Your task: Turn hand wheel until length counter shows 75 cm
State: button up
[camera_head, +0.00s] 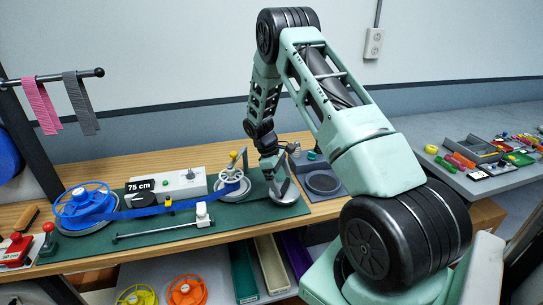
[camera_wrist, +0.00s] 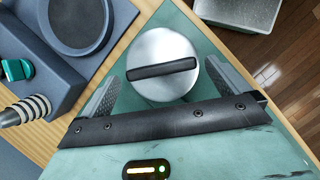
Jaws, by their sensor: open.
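The length counter (camera_head: 139,185) reads 75 cm in the head view. A white wheel (camera_head: 232,190) with a yellow knob stands at the right of the green mat (camera_head: 150,240). A blue strap (camera_head: 150,211) runs towards it from the blue reel (camera_head: 85,204) at the left. My gripper (camera_head: 282,188) is at the mat's right end, right of the white wheel and apart from it. In the wrist view my gripper (camera_wrist: 163,75) is open, its fingers on either side of a round silver disc (camera_wrist: 150,88) with a black bar across it. I cannot tell whether they touch it.
A grey-blue unit with a round dark pad (camera_head: 323,183) stands right of the mat. A control box (camera_head: 182,185) stands behind the strap. A white slider on a rail (camera_head: 203,214) lies in front. Pink and grey straps (camera_head: 40,104) hang at the left.

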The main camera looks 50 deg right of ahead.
jog(key=b+v, duration=0.3)
jog(key=v, duration=1.2)
jog(key=shift+w+r, duration=0.25)
jog(key=shift+r, duration=0.1)
dwell(0.4)
dwell(0.6)
jog(key=s+a+r+n+t, duration=0.1)
jog(key=s+a, duration=0.2)
jog(key=a, duration=0.7)
jog(key=s+a+r+t+y, duration=0.1)
jog(key=s+a+r, duration=0.1)
jog(key=a, duration=0.8)
jog(key=s+a+r+n+t, duration=0.1)
jog(key=s+a, duration=0.2)
jog(key=a, duration=0.7)
jog(key=s+a, duration=0.5)
jog(key=s, duration=0.6)
jog(key=s+a+n+t+y, duration=0.1)
jog(key=s+a, duration=0.5)
jog(key=s, duration=0.5)
jog(key=shift+a+f, duration=0.15)
jog(key=shift+a, duration=0.1)
jog(key=shift+w, duration=0.1)
